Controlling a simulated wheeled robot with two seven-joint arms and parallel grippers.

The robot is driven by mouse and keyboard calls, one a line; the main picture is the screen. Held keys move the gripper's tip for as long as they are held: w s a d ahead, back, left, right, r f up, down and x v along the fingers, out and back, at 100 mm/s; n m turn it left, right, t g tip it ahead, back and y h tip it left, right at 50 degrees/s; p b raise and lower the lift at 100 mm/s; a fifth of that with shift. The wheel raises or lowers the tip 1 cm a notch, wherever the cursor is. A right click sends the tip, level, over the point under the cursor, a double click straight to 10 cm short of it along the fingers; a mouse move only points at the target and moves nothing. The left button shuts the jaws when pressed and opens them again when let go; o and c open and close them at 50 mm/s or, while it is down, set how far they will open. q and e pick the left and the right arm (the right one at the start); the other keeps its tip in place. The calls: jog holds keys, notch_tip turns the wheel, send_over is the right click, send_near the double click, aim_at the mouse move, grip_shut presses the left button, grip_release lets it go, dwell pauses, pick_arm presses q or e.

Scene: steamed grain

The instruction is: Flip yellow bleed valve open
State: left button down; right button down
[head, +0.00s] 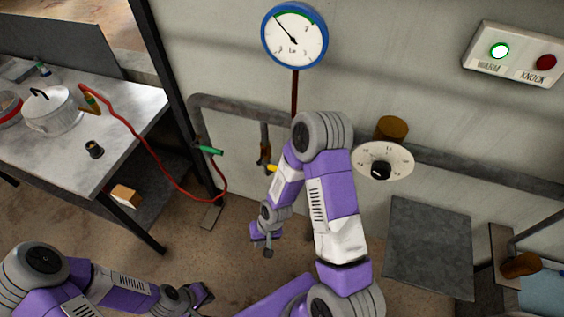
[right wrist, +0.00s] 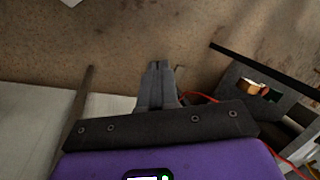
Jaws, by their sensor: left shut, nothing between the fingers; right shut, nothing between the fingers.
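A small yellow handle (head: 272,168), which looks like the bleed valve, shows on the pipework by the wall, just left of my right arm. It is partly hidden by that arm, so I cannot tell its position well. My right gripper (head: 267,250) is shut and empty, pointing down below the yellow handle and apart from it. Its closed fingers also show in the right wrist view (right wrist: 157,85), with floor beyond them. My left gripper (head: 205,294) is shut and empty low in the head view, far from the valve.
A green lever (head: 209,150) sits on the pipe (head: 235,103) left of the yellow handle. A red hose (head: 150,153) runs to the table (head: 130,125), which holds a white pot (head: 52,115). A gauge (head: 294,36), a dial (head: 384,167) and a button box (head: 520,54) are on the wall.

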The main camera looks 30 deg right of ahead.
jog(key=w+d+r+m+h, duration=0.2)
jog(key=w+d+r, duration=0.4)
jog(key=w+r, duration=0.3)
notch_tip(320, 180, up, 18)
jog(key=m+t+h, duration=0.1)
jog(key=m+h, duration=0.2)
jog(key=m, duration=0.1)
send_over(274, 168)
jog(key=s+d, duration=0.1)
jog(key=s, duration=0.2)
jog(key=shift+w+d+r+p, duration=0.1)
jog(key=shift+w+p, duration=0.15)
jog(key=shift+p, duration=0.15)
jog(key=f, duration=0.4)
jog(key=f+b, duration=0.1)
jog(key=f, duration=0.3)
jog(key=w+d+f, duration=0.1)
jog(key=f, duration=0.3)
jog(key=shift+f+b, duration=0.4)
jog(key=shift+s+f, duration=0.1)
jog(key=shift+f, duration=0.45)
jog(key=shift+a, duration=0.1)
